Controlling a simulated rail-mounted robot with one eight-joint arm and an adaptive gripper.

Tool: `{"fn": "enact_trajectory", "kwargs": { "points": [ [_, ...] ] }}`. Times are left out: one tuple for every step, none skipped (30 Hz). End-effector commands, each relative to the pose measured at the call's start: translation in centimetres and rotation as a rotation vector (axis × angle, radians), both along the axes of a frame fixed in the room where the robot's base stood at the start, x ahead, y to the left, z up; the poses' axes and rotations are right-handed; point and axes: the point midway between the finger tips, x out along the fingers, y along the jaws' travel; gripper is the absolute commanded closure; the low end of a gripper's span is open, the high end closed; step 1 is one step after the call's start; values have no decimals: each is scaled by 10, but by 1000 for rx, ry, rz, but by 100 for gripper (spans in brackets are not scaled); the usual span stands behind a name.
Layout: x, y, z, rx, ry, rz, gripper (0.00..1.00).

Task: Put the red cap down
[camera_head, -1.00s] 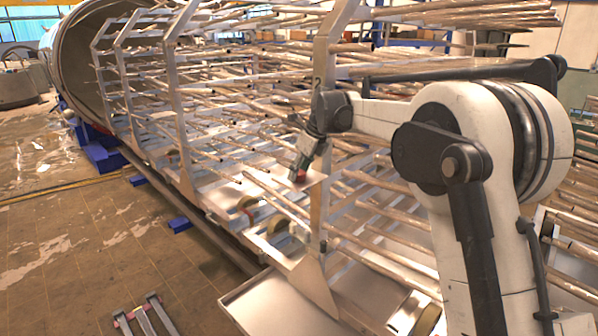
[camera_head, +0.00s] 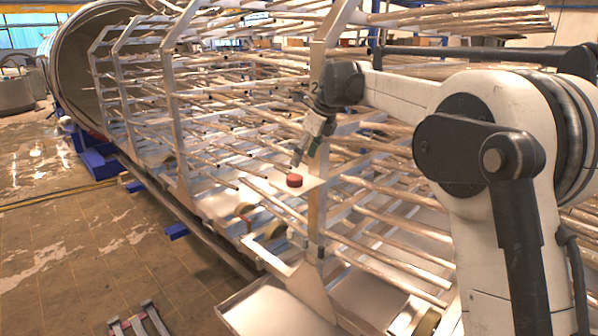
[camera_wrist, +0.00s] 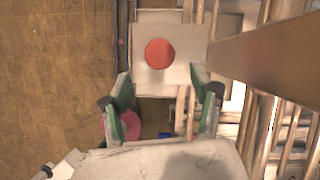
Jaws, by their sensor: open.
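The red cap (camera_head: 294,180) sits on a small flat light-coloured plate (camera_head: 318,184) beside an upright of the metal rack. In the wrist view the cap is a round red disc (camera_wrist: 160,54) near the middle of the square plate (camera_wrist: 186,84). My gripper (camera_head: 299,160) is just above and beside the cap, apart from it. In the wrist view its two green-sided fingers (camera_wrist: 164,84) are spread wide with nothing between them, and the cap lies beyond their tips.
The rack's upright (camera_head: 318,215) stands close to my gripper, and also shows as a broad beam (camera_wrist: 265,50) at right in the wrist view. Many long rods (camera_head: 385,235) surround the plate. The brown floor (camera_head: 80,250) at left is mostly open.

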Motion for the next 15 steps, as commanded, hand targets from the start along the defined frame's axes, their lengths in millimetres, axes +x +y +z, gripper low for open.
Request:
{"fn": "enact_trajectory", "kwargs": {
  "points": [
    [-2, -3, 8, 0, 0, 0, 41],
    [-3, -5, 13, 0, 0, 0, 41],
    [-4, -7, 18, 0, 0, 0, 41],
    [-5, -8, 22, 0, 0, 0, 41],
    [-6, -9, 25, 0, 0, 0, 41],
    [-7, -10, 29, 0, 0, 0, 41],
    [-7, -11, 32, 0, 0, 0, 41],
    [-8, -12, 34, 0, 0, 0, 41],
    [-8, -13, 36, 0, 0, 0, 41],
    [-8, -13, 37, 0, 0, 0, 41],
    [-9, -13, 38, 0, 0, 0, 41],
    [-9, -14, 39, 0, 0, 0, 41],
    [-9, -14, 39, 0, 0, 0, 41],
    [-9, -14, 39, 0, 0, 0, 41],
    [-9, -14, 40, 0, 0, 1, 41]
  ]
}}
